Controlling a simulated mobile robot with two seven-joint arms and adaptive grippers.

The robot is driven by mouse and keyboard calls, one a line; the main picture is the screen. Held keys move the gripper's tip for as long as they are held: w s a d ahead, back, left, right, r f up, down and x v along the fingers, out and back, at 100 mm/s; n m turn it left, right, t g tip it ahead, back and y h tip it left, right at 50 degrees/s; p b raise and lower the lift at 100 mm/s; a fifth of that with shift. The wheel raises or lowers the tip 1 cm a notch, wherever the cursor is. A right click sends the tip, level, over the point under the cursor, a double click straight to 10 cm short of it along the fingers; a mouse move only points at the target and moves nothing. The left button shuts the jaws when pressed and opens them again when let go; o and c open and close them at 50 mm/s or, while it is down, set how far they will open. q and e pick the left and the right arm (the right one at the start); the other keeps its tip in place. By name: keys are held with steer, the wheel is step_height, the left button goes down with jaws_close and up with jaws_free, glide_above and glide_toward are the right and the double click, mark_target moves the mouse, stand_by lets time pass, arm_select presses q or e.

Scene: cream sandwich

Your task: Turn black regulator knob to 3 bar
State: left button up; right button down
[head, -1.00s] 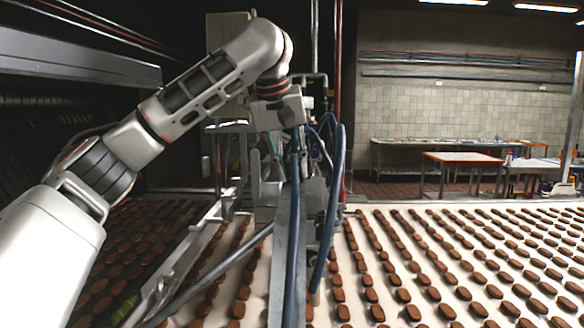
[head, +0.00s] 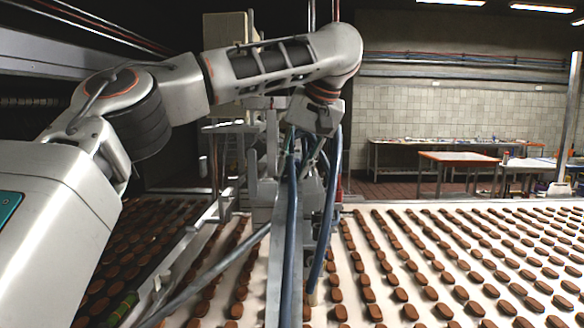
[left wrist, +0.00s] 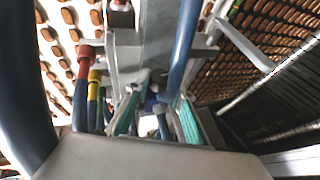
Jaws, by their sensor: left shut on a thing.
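My left gripper (left wrist: 156,93) has its teal-padded fingers close together in the left wrist view, shut on a small dark part between the tips. That part sits where the black regulator knob would be, but its outline and any scale marks are too blurred to read. In the head view my left gripper (head: 303,150) reaches down at the metal machine frame (head: 264,196), behind blue hoses. The fingertips and knob are hidden there. My right gripper is not in view.
Blue hoses (head: 290,225) hang close in front of the gripper. In the left wrist view, a hose with a red fitting (left wrist: 86,60) and one with a yellow fitting (left wrist: 95,78) run beside the fingers. A conveyor (head: 353,270) with rows of brown biscuits lies below. Tables stand far back.

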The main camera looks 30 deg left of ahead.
arm_select(q)
steer(key=shift+y, duration=0.5)
steer(key=o, duration=1.1)
steer(key=shift+o, duration=0.2)
steer(key=shift+d, duration=0.1)
steer(key=v, duration=0.7)
steer(key=shift+r, duration=0.25)
steer(key=shift+w, duration=0.1)
